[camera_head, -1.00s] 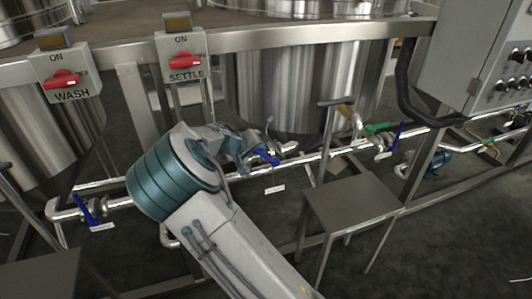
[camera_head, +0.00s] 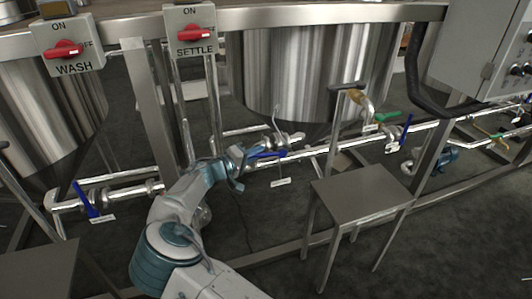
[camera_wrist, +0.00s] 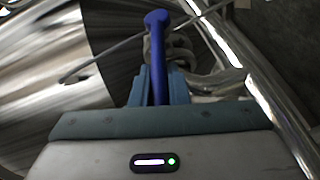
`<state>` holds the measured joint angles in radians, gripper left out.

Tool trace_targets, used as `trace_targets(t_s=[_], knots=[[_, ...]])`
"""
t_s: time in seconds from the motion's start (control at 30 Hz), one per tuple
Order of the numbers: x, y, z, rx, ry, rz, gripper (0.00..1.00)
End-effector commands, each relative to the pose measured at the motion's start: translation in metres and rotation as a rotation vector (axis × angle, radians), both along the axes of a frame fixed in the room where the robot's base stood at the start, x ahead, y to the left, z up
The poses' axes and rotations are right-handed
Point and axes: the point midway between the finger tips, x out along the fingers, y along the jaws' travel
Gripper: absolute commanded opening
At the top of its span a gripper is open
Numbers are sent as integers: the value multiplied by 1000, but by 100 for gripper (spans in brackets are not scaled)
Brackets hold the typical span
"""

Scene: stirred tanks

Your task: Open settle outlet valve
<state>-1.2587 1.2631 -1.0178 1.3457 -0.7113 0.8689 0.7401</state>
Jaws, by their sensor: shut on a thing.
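The settle outlet valve's blue handle (camera_head: 268,154) is on the pipe under the settle tank (camera_head: 300,75), with a white tag (camera_head: 281,182) hanging below. In the wrist view the blue handle (camera_wrist: 158,60) runs from its rounded far end down between my fingers. My gripper (camera_head: 240,163) is at the handle's left end in the head view. In the wrist view my gripper (camera_wrist: 158,90) is shut on the handle, one finger on each side. The handle lies roughly along the pipe in the head view. My fingertips are small and partly hidden there.
Other blue handles show at the wash outlet (camera_head: 86,200) and farther right (camera_head: 406,132). A green handle (camera_head: 387,117) is near a brass fitting. A metal step (camera_head: 362,190) stands in front of the pipe. The SETTLE switch box (camera_head: 192,30) hangs above my arm.

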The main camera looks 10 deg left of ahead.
Motion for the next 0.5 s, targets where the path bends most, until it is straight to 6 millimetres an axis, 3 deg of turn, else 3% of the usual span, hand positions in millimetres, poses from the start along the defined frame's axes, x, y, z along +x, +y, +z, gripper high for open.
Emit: trace_targets(t_s=[0.43, 0.5], knots=[[-3, 5, -2, -12, -3, 4, 0], [-3, 5, -2, -11, -2, 4, 28]])
